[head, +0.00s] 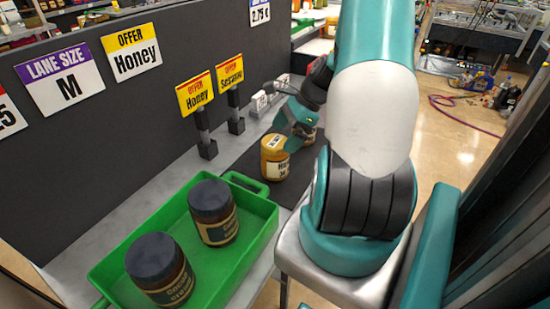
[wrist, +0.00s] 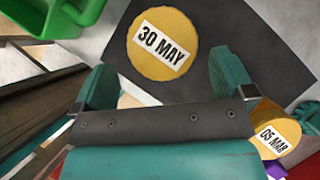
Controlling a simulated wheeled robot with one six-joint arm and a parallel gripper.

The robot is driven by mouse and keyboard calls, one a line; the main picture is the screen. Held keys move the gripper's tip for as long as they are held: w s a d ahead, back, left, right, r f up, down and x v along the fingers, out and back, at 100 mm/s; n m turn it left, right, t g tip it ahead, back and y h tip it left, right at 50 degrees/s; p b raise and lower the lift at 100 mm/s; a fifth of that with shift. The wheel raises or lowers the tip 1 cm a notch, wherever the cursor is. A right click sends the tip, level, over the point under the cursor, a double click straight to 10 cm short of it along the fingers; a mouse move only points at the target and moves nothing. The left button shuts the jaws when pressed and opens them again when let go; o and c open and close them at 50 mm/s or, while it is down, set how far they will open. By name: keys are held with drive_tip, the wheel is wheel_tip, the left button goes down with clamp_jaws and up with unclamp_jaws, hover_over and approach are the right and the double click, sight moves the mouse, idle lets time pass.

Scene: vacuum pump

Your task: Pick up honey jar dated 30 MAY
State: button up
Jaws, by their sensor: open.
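The honey jar dated 30 MAY (wrist: 162,43) shows its yellow lid and white date label in the wrist view, beyond and between my open fingers. A honey jar (head: 275,158) with a yellow lid stands upright on the dark mat in the head view, just left of my gripper (head: 297,118). In the wrist view my gripper (wrist: 166,88) is open and empty, its teal fingers apart. A second yellow-lidded jar, labelled 05 MAR (wrist: 276,139), is at the lower right, beside the right finger. In the head view a second jar is mostly hidden behind my gripper.
A green tray (head: 263,232) with two dark cocoa cream jars (head: 213,212) stands in front of the mat (head: 252,161). Honey (head: 195,93) and Sesame (head: 230,73) signs stand on posts behind. A dark panel (head: 90,125) closes the left side.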

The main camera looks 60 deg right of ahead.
sight(278, 141)
drive_tip(key=x, duration=0.4)
drive_tip(key=shift+w+a+f+p, duration=0.2)
drive_tip(key=shift+w+f+p, duration=0.1)
drive_tip(key=shift+p, duration=0.05)
drive_tip(key=c, duration=1)
drive_tip(key=shift+r, duration=0.1)
drive_tip(key=shift+c, duration=0.2)
